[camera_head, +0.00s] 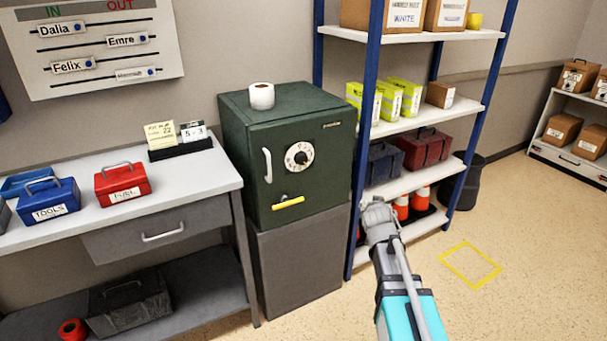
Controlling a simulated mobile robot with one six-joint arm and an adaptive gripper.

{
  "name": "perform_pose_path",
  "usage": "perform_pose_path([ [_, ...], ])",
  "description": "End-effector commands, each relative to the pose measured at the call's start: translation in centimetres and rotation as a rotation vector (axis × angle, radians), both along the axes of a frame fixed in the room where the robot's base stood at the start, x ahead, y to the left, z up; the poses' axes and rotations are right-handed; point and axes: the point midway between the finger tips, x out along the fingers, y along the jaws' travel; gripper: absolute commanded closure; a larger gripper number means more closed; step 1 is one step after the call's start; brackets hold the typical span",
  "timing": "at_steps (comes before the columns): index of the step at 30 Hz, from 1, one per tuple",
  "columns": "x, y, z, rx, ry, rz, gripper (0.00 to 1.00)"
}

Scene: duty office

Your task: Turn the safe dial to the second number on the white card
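The dark green safe (254,158) stands on a grey base cabinet between the desk and the blue shelf unit. Its round dial (299,157), a white ring with a black centre, is on the door front; its numbers are too small to read. A white handle is left of the dial and a yellow lever (288,202) below it. A white card (193,131) stands in a black holder on the desk, beside a yellowish card (160,134); the white one seems to read "5 - 3". My gripper (376,212) is right of the safe, apart from it; its fingers are unclear.
A white roll (262,96) sits on the safe. The desk (196,170) at left holds a blue TOOLS box (50,200) and a red FUEL box (122,183). The shelf unit (480,100) stands close right of the safe. Floor at right is open, with a yellow square outline (470,283).

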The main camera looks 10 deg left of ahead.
Motion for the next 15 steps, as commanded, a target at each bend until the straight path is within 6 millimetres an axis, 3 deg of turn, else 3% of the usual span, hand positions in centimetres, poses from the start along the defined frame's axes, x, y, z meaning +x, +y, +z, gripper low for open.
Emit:
perform_pose_path([
  [1,1.2,0.7,-0.9,0.006,-0.056,0.018,0.05],
  [6,3.8,3.5,-0.5,0.036,-0.252,0.099,0.05],
  [15,6.1,9.5,0.0,0.113,-0.557,0.311,0.05],
])
